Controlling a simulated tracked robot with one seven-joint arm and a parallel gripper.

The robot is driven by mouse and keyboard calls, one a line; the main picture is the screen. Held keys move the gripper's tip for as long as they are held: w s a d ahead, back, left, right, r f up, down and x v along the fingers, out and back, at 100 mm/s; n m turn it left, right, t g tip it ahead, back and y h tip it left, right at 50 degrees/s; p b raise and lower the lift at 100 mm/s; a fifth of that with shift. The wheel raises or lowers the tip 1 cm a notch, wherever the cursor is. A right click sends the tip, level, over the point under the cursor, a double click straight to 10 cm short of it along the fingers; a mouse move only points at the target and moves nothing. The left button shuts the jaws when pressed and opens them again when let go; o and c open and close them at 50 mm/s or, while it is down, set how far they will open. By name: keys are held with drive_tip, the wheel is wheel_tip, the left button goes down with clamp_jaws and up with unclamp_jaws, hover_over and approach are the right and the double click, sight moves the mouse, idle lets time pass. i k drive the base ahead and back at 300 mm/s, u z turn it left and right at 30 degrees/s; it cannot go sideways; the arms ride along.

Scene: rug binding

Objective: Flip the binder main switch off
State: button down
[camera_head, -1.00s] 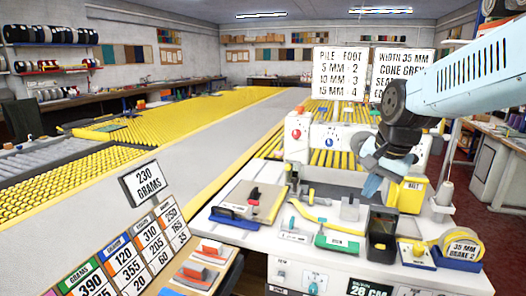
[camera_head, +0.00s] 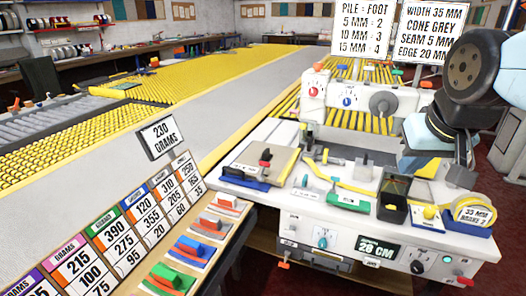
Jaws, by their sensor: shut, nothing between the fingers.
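The binder (camera_head: 345,100) is a white machine on a white bench, with a red knob, a blue knob and a dark round wheel on its head. Red-orange levers (camera_head: 283,265) stick out low on the panel. I cannot tell which control is the main switch, or its position. My gripper (camera_head: 420,160) is shut and empty, above the right part of the bench, apart from the panel and partly hidden by my arm.
The bench top holds a green-based tool (camera_head: 348,200), a black open box (camera_head: 392,195), a tape roll (camera_head: 473,212) and a blue-based clamp (camera_head: 245,178). A weight-label rack (camera_head: 110,230) and a shelf of coloured blocks stand at the left. Two signs (camera_head: 360,28) rise behind.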

sight(461, 278)
drive_tip(key=u, duration=1.95)
drive_tip(key=i, duration=0.1)
drive_tip(key=z, duration=3.25)
